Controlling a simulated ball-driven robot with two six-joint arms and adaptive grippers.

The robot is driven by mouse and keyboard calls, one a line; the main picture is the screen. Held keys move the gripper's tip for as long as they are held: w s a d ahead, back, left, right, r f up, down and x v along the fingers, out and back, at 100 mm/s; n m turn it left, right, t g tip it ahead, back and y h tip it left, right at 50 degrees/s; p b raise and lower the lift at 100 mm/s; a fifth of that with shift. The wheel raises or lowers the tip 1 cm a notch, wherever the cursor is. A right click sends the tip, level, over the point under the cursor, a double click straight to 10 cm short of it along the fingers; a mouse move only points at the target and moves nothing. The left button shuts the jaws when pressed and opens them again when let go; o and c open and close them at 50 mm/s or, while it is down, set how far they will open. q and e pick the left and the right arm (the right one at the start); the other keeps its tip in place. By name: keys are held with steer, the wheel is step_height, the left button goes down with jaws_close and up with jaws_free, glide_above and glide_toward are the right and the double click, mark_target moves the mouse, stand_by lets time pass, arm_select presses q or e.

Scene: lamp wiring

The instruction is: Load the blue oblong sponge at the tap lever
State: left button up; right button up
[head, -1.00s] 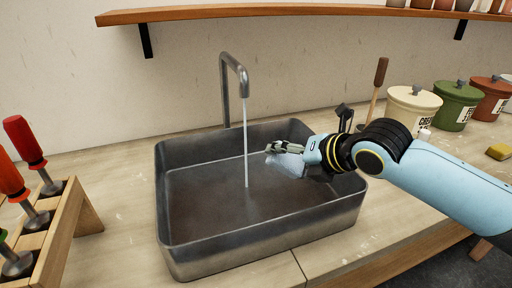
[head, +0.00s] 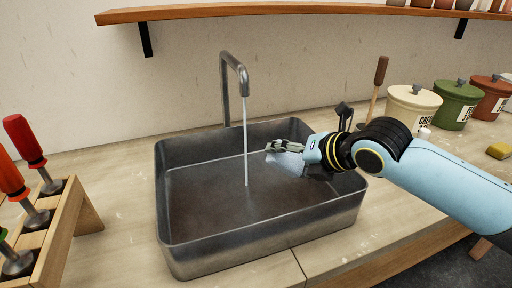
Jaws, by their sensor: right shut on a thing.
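A tap (head: 226,88) stands behind the grey metal sink (head: 262,232), and a thin stream of water (head: 246,140) falls from it into the basin. My right gripper (head: 270,149) is over the right part of the sink, to the right of the stream and apart from it. It is shut on a pale bluish thing (head: 289,162) that hangs just below its fingers; its outline is partly hidden, and I cannot tell for sure that it is the blue sponge. A dark lever-like piece (head: 344,112) rises behind the sink's back right corner, close behind my right wrist. My left gripper is not in view.
A wooden rack (head: 62,228) with several red-handled and green-handled tools stands at the left. Cream (head: 413,108), green (head: 455,106) and red-brown lidded jars (head: 489,100) stand at the right. A yellow block (head: 499,151) lies at the right edge. A shelf (head: 300,10) runs above.

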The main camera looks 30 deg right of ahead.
steer(key=s+d+r+p, duration=0.2)
steer(key=s+r+p, duration=0.2)
steer(key=p, duration=0.2)
steer(key=shift+s, duration=0.3)
